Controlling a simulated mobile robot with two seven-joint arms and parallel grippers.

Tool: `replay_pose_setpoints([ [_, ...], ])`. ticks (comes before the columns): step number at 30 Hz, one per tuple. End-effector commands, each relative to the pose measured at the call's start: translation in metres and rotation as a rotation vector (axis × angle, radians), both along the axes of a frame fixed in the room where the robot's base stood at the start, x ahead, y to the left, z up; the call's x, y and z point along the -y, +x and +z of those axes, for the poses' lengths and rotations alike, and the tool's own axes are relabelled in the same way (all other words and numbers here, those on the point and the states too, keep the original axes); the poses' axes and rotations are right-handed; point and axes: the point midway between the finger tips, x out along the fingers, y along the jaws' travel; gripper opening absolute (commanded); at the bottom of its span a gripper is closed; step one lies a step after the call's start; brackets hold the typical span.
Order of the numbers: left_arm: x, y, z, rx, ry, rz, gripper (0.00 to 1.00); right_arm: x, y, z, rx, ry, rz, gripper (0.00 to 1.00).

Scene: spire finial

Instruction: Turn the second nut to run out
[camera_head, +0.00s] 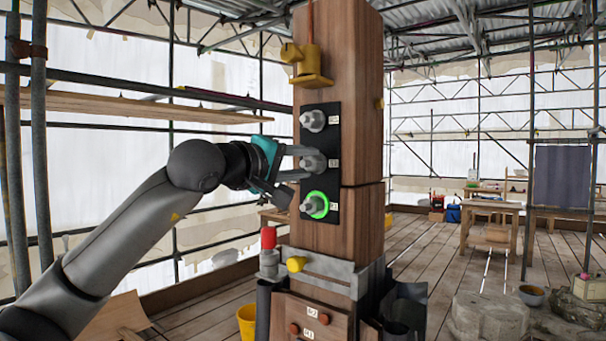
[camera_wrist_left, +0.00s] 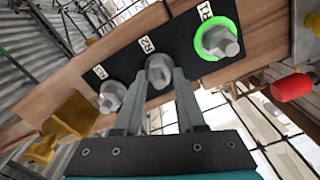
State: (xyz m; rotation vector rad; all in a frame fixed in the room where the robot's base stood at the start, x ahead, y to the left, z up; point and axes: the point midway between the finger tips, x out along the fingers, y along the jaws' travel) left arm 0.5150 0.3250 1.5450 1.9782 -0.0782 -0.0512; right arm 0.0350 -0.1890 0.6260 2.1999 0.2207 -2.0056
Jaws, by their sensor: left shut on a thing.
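A black plate (camera_head: 321,140) on the wooden post carries three grey nuts in a column. The top nut (camera_head: 313,121) and the middle nut (camera_head: 313,160) have no lit ring; the bottom nut (camera_head: 316,205) sits in a glowing green ring. In the left wrist view the middle nut (camera_wrist_left: 159,71), by the label R2, lies between my fingertips, and the green-ringed nut (camera_wrist_left: 218,42) is by R1. My left gripper (camera_head: 305,161) comes in from the left and is shut on the middle nut. My right gripper is in neither view.
A yellow bracket (camera_head: 309,68) projects from the post above the plate. A red-capped part (camera_head: 268,240) and a yellow knob (camera_head: 296,264) stand out below it.

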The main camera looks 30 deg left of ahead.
Motion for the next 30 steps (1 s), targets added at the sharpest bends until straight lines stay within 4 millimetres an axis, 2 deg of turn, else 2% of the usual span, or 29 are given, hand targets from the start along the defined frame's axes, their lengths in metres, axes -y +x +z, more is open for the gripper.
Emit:
replay_pose_setpoints([
  [9,0.0,0.0,-0.003,-0.023,-0.302,-0.001,0.0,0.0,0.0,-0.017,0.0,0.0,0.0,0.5],
  [30,0.0,0.0,-0.005,-0.076,-0.962,0.0,0.0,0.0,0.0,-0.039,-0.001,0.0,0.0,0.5],
])
